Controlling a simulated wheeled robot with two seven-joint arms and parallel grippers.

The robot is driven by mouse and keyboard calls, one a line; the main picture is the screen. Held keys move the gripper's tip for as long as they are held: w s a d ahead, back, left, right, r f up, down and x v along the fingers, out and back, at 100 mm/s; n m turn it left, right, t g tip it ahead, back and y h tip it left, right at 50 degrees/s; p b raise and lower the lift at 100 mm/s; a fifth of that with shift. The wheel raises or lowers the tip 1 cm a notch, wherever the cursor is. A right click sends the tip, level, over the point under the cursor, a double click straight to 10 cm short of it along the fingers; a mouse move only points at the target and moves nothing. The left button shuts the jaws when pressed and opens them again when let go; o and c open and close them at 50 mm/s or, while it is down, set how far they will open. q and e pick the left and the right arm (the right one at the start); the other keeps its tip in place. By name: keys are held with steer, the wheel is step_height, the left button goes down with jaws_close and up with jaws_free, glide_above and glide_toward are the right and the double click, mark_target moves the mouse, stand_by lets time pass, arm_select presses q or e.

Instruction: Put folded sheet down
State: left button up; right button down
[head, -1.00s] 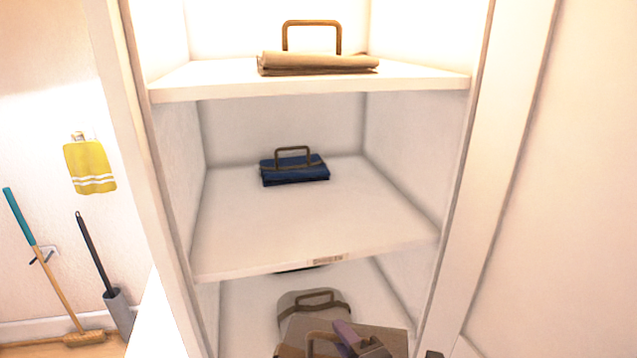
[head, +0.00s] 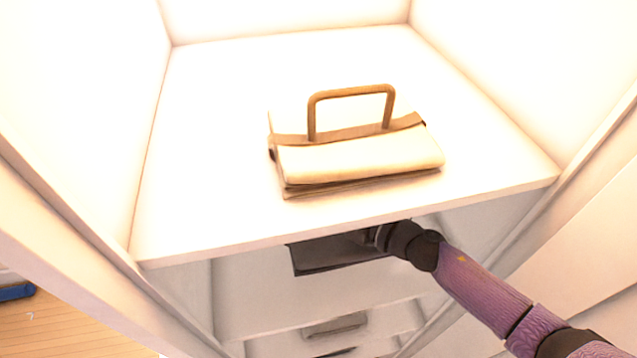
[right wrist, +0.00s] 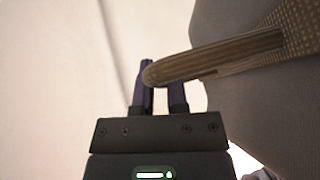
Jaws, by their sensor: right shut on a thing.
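My right gripper (right wrist: 160,90) is shut on the brown handle (right wrist: 225,58) of a grey folded sheet (right wrist: 250,110) in the right wrist view. In the head view the held sheet (head: 330,255) looks dark and hangs just below the front edge of the top shelf (head: 200,225), which hides its upper part. My right gripper (head: 380,237) meets it from the right, its fingers mostly hidden. How far the held sheet is inside the cabinet I cannot tell. My left gripper is not in view.
A cream folded sheet (head: 350,160) with an upright brown handle lies on the top shelf, with bare shelf around it. Cabinet side walls stand left and right. A flat greyish thing (head: 335,326) shows lower down, unclear.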

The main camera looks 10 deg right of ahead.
steer(key=f+b, duration=0.1)
steer(key=f, duration=0.1)
steer(key=s+f+b, duration=0.1)
steer(key=f+b, duration=0.3)
steer(key=shift+s+f, duration=0.15)
steer(key=shift+s, duration=0.1)
steer(key=f+b, duration=0.4)
steer(key=shift+w, duration=0.3)
steer(key=shift+s+r, duration=0.1)
steer(key=shift+r, duration=0.25)
steer(key=shift+f, duration=0.2)
steer(key=c, duration=0.7)
jaws_free()
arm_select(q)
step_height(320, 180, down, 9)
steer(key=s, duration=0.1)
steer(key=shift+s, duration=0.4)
arm_select(e)
steer(key=shift+o, duration=0.2)
steer(key=shift+r+p, duration=0.3)
steer(key=shift+p, duration=0.1)
arm_select(q)
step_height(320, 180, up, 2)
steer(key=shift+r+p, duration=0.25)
steer(key=shift+p, duration=0.7)
arm_select(e)
steer(key=v, duration=1.2)
